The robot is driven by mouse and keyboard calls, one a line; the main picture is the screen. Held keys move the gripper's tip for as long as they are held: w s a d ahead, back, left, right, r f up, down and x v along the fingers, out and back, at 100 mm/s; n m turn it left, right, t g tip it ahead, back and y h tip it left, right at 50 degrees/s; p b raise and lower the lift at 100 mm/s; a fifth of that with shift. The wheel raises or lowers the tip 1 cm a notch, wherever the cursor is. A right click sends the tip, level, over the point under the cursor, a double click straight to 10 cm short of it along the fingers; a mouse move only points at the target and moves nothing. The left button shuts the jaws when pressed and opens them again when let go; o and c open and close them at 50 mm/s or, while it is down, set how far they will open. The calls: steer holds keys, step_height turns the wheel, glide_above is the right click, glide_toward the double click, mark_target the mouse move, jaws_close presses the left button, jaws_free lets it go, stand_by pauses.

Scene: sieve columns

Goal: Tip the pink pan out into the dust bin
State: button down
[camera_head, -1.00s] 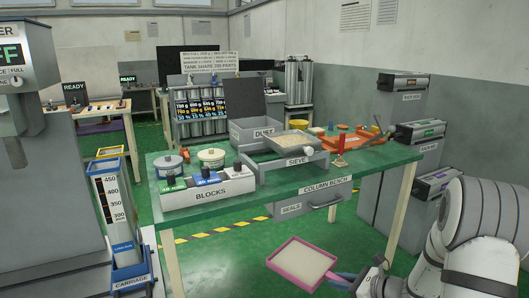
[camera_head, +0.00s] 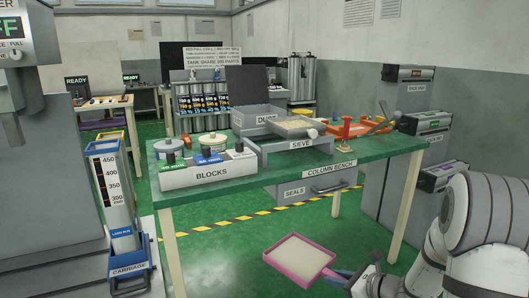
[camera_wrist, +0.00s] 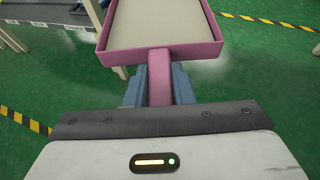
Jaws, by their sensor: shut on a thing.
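The pink pan (camera_head: 265,257) is a shallow square tray with a pale beige inside. It is held out low in front of the bench, over the green floor. I cannot tell whether the beige is a load or the pan's floor. My gripper (camera_head: 338,277) is shut on the pan's pink handle. In the wrist view the blue-grey fingers (camera_wrist: 158,88) clasp the handle, and the pan (camera_wrist: 160,54) extends away, looking roughly level. The dust bin (camera_head: 247,122), a grey box marked "DU…", stands on the bench behind the sieve (camera_head: 300,145). Its inside is hidden.
The green column bench (camera_head: 290,173) stands between my arm and the bin. Grey cabinets stand right, and the carriage (camera_head: 129,269) stands left. Floor before the bench is clear.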

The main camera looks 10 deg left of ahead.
steer(key=s+a+r+m+t+h, duration=0.1)
steer(key=s+a+r+m+h, duration=0.1)
steer(key=a+r, duration=0.6)
steer(key=s+a+r+m+t+h, duration=0.2)
steer(key=a+r, duration=0.7)
steer(key=r, duration=0.9)
steer(key=s+a+r+m+t+h, duration=0.1)
steer(key=s+a+r+m+h, duration=0.2)
steer(key=a+r, duration=0.5)
step_height(320, 180, up, 5)
steer(key=shift+s+a+m+t+h, duration=0.3)
steer(key=shift+s+a, duration=0.05)
steer(key=shift+s, duration=0.4)
